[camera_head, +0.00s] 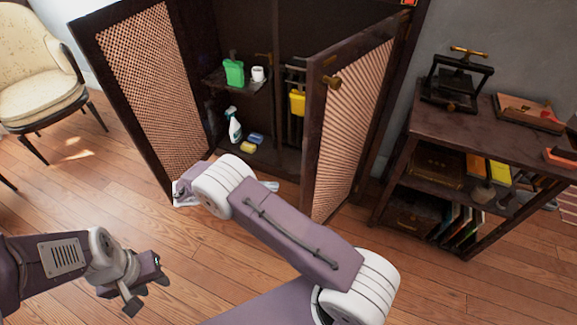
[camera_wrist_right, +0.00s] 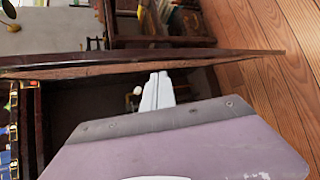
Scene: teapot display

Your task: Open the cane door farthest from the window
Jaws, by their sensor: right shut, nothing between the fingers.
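Two dark-framed doors with woven cane panels stand open on a dark cabinet. The left cane door (camera_head: 152,82) is swung wide toward the chair side. The right cane door (camera_head: 350,125), with a brass knob (camera_head: 331,82), stands out from the cabinet's right side. My right arm reaches across the cabinet front; its gripper is mostly hidden behind the arm in the head view. In the right wrist view, my right gripper (camera_wrist_right: 157,91) is shut and empty, its pale fingers close to a door edge (camera_wrist_right: 190,60); contact is unclear. My left gripper (camera_head: 148,291) is open and empty above the floor.
Inside the cabinet are a green container (camera_head: 234,73), a white cup (camera_head: 258,74), a spray bottle (camera_head: 234,125) and sponges. A dark shelf unit (camera_head: 480,130) stands right of the right door. A cream chair (camera_head: 40,85) is at far left. Floor at lower left is clear.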

